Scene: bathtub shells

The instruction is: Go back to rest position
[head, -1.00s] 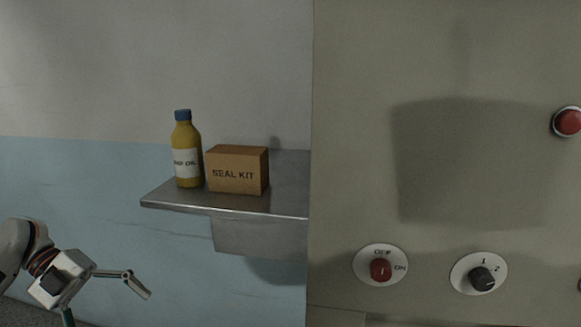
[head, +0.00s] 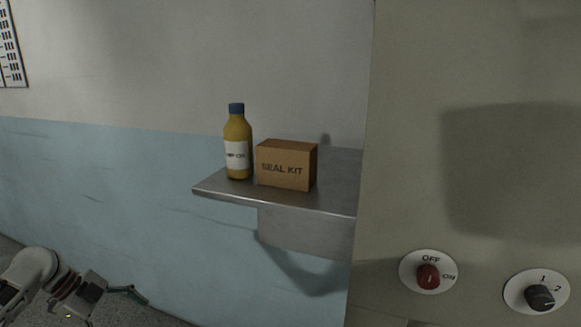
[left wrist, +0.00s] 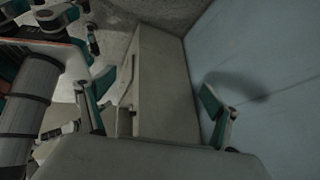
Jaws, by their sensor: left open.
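My left gripper (head: 132,293) is low at the left of the head view, with my arm reaching in from the bottom left corner. It is below and left of the metal shelf (head: 275,195), apart from it. In the left wrist view, the fingers of my left gripper (left wrist: 155,93) are spread wide, with nothing held between them. One finger is near the blue wall (left wrist: 265,75); I cannot tell whether it touches. My right gripper is in neither view.
On the shelf stand a yellow oil bottle (head: 238,145) and a cardboard SEAL KIT box (head: 287,165). At right is a grey-green panel (head: 410,130) with a red OFF/ON knob (head: 428,277) and a black 1/2 knob (head: 540,297). A chart (head: 12,50) hangs at upper left.

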